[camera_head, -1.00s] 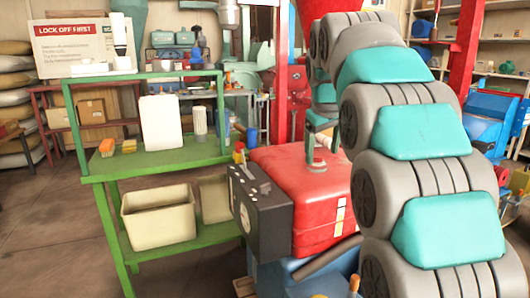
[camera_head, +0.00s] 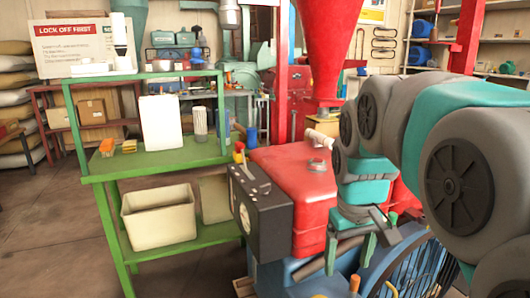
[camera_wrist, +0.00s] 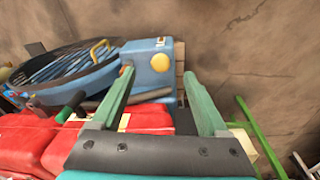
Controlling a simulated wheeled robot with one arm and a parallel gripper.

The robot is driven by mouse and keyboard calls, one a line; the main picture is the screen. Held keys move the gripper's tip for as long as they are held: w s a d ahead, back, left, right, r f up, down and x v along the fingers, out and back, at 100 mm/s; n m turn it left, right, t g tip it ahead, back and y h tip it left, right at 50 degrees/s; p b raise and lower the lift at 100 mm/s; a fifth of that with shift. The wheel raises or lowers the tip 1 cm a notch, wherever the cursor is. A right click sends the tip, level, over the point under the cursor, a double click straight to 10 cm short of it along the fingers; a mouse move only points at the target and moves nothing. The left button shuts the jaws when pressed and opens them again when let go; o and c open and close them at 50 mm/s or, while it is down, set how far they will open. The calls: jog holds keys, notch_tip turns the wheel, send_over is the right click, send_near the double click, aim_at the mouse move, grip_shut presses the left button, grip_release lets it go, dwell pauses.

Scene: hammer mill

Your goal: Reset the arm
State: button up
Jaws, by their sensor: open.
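My gripper (camera_head: 350,253) points down at the front right edge of the red mill housing (camera_head: 290,190), its two green fingers apart with nothing seen between them. In the wrist view my gripper (camera_wrist: 160,75) also shows spread fingers, with the blue machine part and the floor beyond them. A silver ring (camera_head: 316,165) lies on top of the red housing, behind and left of my gripper. My arm fills the right side of the head view, bent.
A green shelf (camera_head: 180,157) with a white container (camera_head: 160,122) and a cream bin (camera_head: 158,215) stands left. A black control box (camera_head: 262,210) is on the housing's front. A blue wheel guard (camera_head: 415,265) is at lower right. A red hopper (camera_head: 327,50) rises behind.

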jog(key=s+f+m+g, duration=0.1)
jog(key=s+f, duration=0.6)
jog(key=s, duration=0.4)
jog(key=s+f+m+g, duration=0.1)
jog(key=s+f+g, duration=0.1)
jog(key=s+f, duration=0.5)
jog(key=s, duration=0.4)
jog(key=shift+a+y, duration=0.25)
jog(key=shift+y, duration=0.05)
